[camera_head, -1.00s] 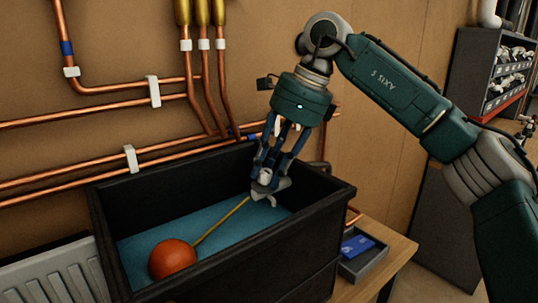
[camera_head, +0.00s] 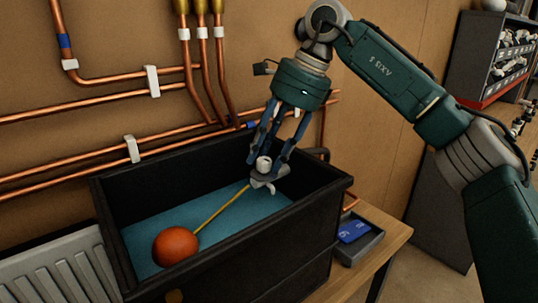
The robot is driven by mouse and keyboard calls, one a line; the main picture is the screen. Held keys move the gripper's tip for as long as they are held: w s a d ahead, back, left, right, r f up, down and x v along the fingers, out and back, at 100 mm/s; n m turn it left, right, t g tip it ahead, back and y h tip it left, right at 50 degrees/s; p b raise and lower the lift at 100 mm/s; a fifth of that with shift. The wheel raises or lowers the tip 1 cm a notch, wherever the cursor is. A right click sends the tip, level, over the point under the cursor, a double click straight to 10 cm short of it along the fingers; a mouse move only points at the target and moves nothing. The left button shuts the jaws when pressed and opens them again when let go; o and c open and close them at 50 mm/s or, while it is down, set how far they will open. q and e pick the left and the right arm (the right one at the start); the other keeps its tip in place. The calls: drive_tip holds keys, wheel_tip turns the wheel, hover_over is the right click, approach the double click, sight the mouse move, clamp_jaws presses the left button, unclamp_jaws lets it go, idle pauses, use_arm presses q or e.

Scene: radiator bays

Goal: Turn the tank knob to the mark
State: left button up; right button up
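The black tank (camera_head: 310,215) holds blue water, with an orange float ball (camera_head: 176,246) on a brass rod (camera_head: 222,210). The rod leads to a grey valve fitting (camera_head: 270,180) at the tank's far right inside. A small whitish knob (camera_head: 264,163) sits on top of the fitting. My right gripper (camera_head: 268,160) points down over the fitting, with its blue fingers spread on either side of the knob and a gap visible between them. The mark is too small to make out. My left gripper is not in view.
Copper pipes (camera_head: 70,177) with white clips run along the wall behind the tank. A radiator (camera_head: 55,270) stands at the lower left. A grey tray with a blue item (camera_head: 352,231) sits on the wooden bench (camera_head: 392,238) to the right. A shelf (camera_head: 490,60) stands far right.

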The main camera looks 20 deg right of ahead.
drive_tip(key=shift+f, duration=0.2)
drive_tip(key=v, duration=1.2)
drive_tip(key=shift+w, duration=0.15)
